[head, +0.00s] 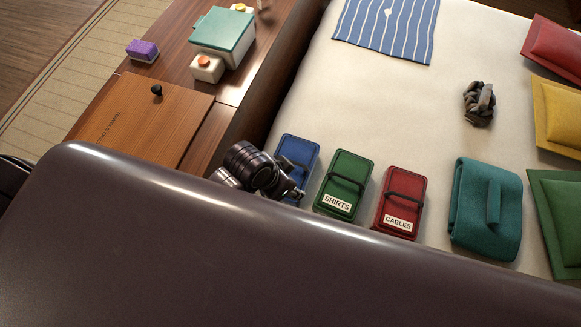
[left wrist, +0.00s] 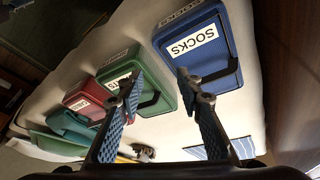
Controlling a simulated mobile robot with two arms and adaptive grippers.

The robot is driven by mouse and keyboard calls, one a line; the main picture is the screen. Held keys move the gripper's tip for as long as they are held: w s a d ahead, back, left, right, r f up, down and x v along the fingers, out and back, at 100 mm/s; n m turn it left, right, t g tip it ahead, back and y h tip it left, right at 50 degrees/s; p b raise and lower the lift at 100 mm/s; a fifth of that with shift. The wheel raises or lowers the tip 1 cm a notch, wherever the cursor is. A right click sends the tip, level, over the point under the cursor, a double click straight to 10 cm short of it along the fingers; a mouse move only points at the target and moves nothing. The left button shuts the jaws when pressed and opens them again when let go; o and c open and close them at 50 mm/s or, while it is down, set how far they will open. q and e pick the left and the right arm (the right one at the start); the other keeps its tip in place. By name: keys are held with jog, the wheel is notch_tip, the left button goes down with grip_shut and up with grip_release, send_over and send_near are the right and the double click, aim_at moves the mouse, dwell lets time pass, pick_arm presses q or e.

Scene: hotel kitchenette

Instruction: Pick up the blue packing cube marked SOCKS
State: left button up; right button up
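The blue packing cube (head: 303,148) lies on the pale bed, leftmost of a row with the green SHIRTS cube (head: 346,170) and the red CABLES cube (head: 411,184). My left gripper (head: 296,184) is over its near part and hides its label in the head view. In the left wrist view the blue cube (left wrist: 228,70) shows its white SOCKS label and dark handle strap. The left gripper (left wrist: 158,82) is open and empty. One fingertip overlaps the blue cube near its strap, the other overlaps the green cube (left wrist: 122,65); contact cannot be told. My right gripper is not in view.
A large dark brown surface (head: 250,260) fills the foreground. A teal folded pouch (head: 469,215) lies right of the cubes, with cushions beyond. A wooden counter at left holds a teal-lidded box (head: 222,30) and a purple item (head: 142,50).

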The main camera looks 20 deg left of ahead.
pick_arm(q)
jog(key=w+d+r+m, duration=0.2)
jog(key=w+d+m, duration=0.15)
jog(key=d, duration=0.25)
jog(key=m+g+y+p, duration=0.1)
jog(key=m+g+y, duration=0.2)
jog(key=m, duration=0.6)
send_near(291, 161)
jog(key=shift+d+f+n, duration=0.1)
jog(key=shift+d+n, duration=0.1)
jog(key=shift+n, duration=0.05)
jog(key=shift+a+f, duration=0.2)
jog(key=shift+f, duration=0.15)
jog(key=shift+w+a+f+p, duration=0.1)
jog(key=shift+f+p, duration=0.2)
jog(key=shift+f, duration=1.45)
jog(key=shift+a+f+p, duration=0.1)
jog(key=shift+f+p, duration=0.2)
jog(key=shift+f, duration=1.5)
grip_shut()
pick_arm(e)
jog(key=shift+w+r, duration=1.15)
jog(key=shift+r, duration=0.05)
pick_arm(q)
jog(key=shift+r, duration=0.1)
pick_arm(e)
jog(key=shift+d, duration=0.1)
